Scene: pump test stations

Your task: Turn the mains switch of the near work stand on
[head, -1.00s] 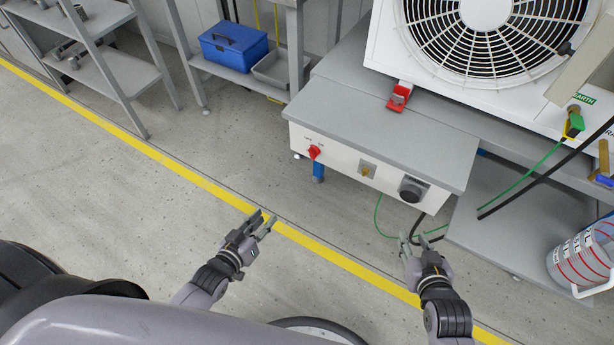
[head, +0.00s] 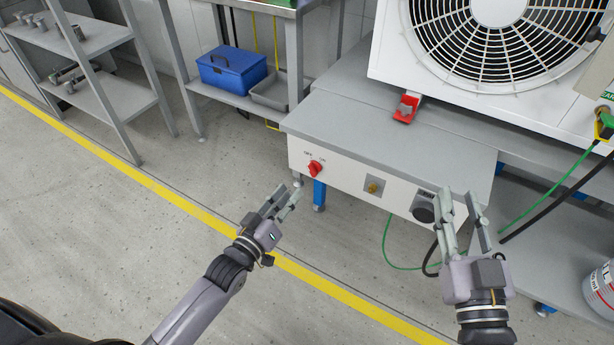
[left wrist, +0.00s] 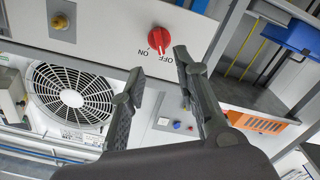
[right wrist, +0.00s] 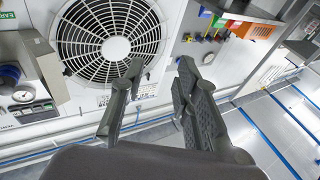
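The mains switch is a red rotary knob (head: 315,168) on the white front panel of the near work stand (head: 350,125). OFF and ON are printed above it in the head view. In the left wrist view the red knob (left wrist: 159,39) sits just beyond the fingertips, with the print upside down. My left gripper (head: 284,201) is open and empty, below and left of the knob, apart from it. My right gripper (head: 462,208) is open and empty, in front of the panel's right end near a black round socket (head: 424,211).
A brass fitting (head: 373,187) sits mid-panel. A large white fan unit (head: 400,60) and a red clamp-like part (head: 406,107) are on the stand. Green and black cables hang at the right. A blue toolbox (head: 232,70) lies on a shelf behind. The floor left of the stand is clear.

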